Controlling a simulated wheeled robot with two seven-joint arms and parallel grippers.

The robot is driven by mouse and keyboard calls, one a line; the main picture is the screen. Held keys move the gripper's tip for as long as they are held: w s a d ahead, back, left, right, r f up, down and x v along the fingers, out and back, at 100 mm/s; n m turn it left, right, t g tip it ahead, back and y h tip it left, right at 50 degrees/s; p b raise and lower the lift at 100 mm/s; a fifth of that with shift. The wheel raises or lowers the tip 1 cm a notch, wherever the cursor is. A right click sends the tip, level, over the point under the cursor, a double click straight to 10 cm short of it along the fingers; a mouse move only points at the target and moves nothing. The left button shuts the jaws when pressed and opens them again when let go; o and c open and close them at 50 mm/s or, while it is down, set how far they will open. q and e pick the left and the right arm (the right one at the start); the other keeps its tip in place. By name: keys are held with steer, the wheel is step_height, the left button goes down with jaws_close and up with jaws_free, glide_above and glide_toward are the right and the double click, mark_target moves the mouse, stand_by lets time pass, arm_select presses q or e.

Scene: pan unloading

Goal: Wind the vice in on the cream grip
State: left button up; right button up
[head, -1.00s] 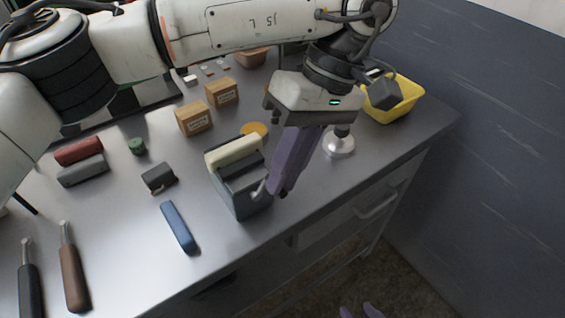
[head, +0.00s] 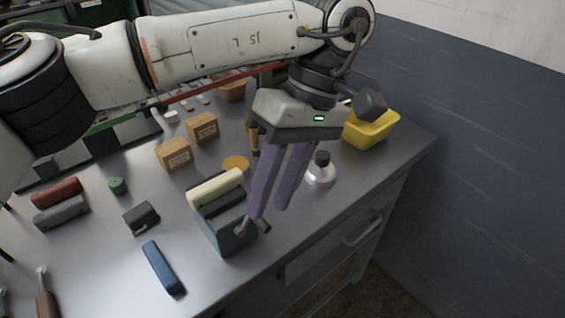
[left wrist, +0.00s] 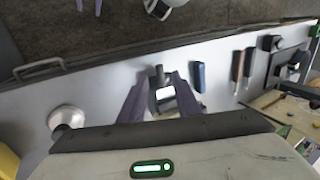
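The grey vice (head: 226,232) stands near the bench's front edge, with the cream grip (head: 216,188) lying in its top between the jaws. The vice's handle (head: 264,226) sticks out at its front right side. My left gripper (head: 266,216) points down at the handle, its two purple fingers apart. In the left wrist view, the fingers (left wrist: 152,100) stand on either side of the handle (left wrist: 159,74) and the cream grip (left wrist: 165,93); I see no clear contact. My right gripper (left wrist: 89,5) shows only as two separated purple fingertips at the top of the left wrist view.
A blue grip (head: 163,268) lies left of the vice, a dark block (head: 141,217) behind it. Red (head: 57,191) and grey (head: 61,213) grips lie farther left. A silver round stand (head: 320,172) and yellow bin (head: 370,130) are right of my left gripper. Small boxes (head: 174,155) stand behind.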

arm_select(q)
steer(key=p+v, duration=0.2)
steer(key=v, duration=0.5)
steer(key=shift+d+r, duration=0.15)
steer(key=shift+r, duration=0.2)
